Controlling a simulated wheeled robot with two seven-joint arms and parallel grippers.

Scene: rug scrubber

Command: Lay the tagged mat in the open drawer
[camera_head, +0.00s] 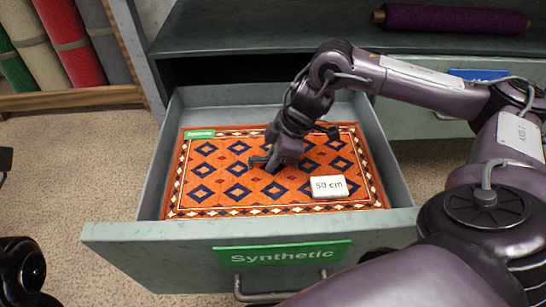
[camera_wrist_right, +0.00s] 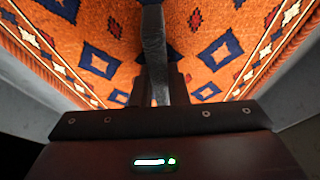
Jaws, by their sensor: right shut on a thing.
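The tagged mat (camera_head: 215,178) is orange with dark blue diamonds and a patterned border. It lies flat inside the open drawer (camera_head: 150,235), within its walls. A small green tag (camera_head: 200,133) is on its far left corner, and a white "50 cm" label (camera_head: 328,187) is at its near right. My right gripper (camera_head: 268,166) is down at the middle of the mat, shut on it. In the right wrist view, a grey strip (camera_wrist_right: 154,50) stands between the fingers over the mat (camera_wrist_right: 105,25).
The drawer front has a green "Synthetic" label (camera_head: 282,254) and a metal handle (camera_head: 245,292). A purple roll (camera_head: 455,19) lies on the cabinet top. Another drawer with a blue label (camera_head: 478,75) is at right. Rolled rugs (camera_head: 70,40) stand at far left.

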